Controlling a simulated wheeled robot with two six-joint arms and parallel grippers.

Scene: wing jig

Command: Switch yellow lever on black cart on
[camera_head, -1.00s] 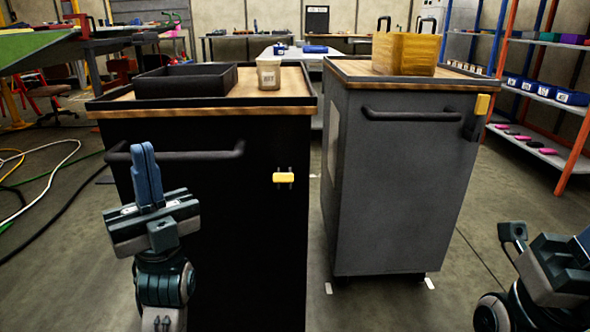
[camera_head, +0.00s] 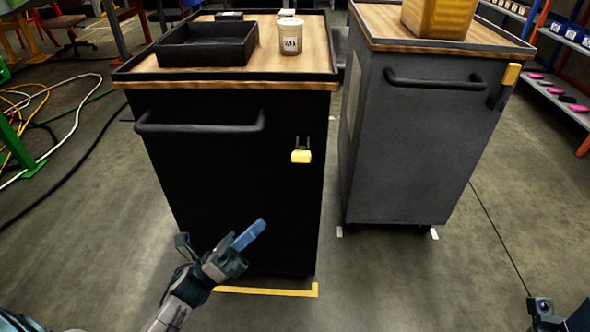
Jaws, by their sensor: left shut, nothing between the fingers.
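The black cart (camera_head: 230,190) stands left of centre. Its yellow lever (camera_head: 301,156) is a short yellow bar on the upper right of the front face, with dark prongs above it. My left gripper (camera_head: 258,227) is shut and empty, its blue fingers pointing up and right. In the picture it is below and left of the lever, apart from it, in front of the cart's lower part. My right gripper (camera_head: 543,312) shows only in part at the bottom right corner, and its fingers cannot be made out.
A grey cart (camera_head: 420,150) stands to the right with its own yellow lever (camera_head: 511,74). A black handle bar (camera_head: 200,128) sticks out of the black cart's front. A black tray (camera_head: 207,45) and a cup (camera_head: 290,37) stand on top. Cables (camera_head: 60,135) lie at left.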

